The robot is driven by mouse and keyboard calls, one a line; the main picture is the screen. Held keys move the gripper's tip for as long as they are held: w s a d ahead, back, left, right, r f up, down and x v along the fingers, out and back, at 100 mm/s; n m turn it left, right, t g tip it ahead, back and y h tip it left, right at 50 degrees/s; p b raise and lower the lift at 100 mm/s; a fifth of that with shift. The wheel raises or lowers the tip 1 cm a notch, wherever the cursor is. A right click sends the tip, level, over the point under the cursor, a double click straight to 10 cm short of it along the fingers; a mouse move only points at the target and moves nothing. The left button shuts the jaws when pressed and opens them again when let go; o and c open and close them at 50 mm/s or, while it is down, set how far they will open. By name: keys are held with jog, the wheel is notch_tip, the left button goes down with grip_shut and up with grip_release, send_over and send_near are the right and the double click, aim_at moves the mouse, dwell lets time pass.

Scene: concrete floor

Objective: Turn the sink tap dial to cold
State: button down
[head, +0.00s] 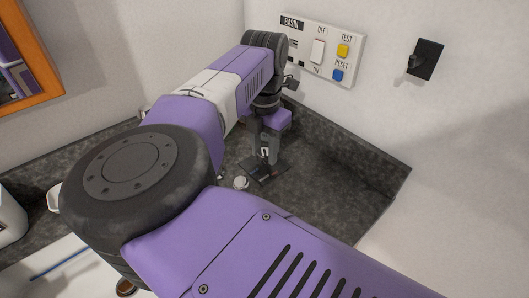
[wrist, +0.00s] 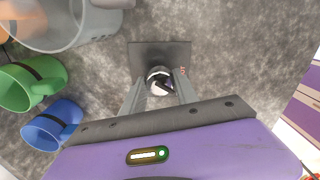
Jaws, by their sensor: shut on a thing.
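The sink tap dial (wrist: 158,74) is a small round knob with a pale and dark top, standing on a dark square plate (wrist: 145,52) on the counter. My gripper (wrist: 159,90) is shut on the dial, one finger on each side of it, in the wrist view. A small red mark shows on the plate just right of the dial; I cannot read the dial's setting. In the head view my gripper (head: 264,156) points down over the same plate (head: 262,176), and the dial is hidden by the fingers.
A BASIN panel (head: 299,60) with a switch and buttons is on the wall behind. A black lever switch (head: 425,60) is further right. Counter right of the plate is clear.

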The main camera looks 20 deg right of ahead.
aim_at(264, 150)
jog(key=m+b, duration=0.1)
jog(key=m, duration=0.4)
jog(key=shift+m, duration=0.3)
jog(key=m, duration=0.5)
jog(key=shift+r+m, duration=0.1)
jog(key=shift+m, duration=0.2)
jog(key=c, duration=0.9)
grip_release()
jog(key=shift+r+b, duration=0.3)
jog(key=shift+r, duration=3.6)
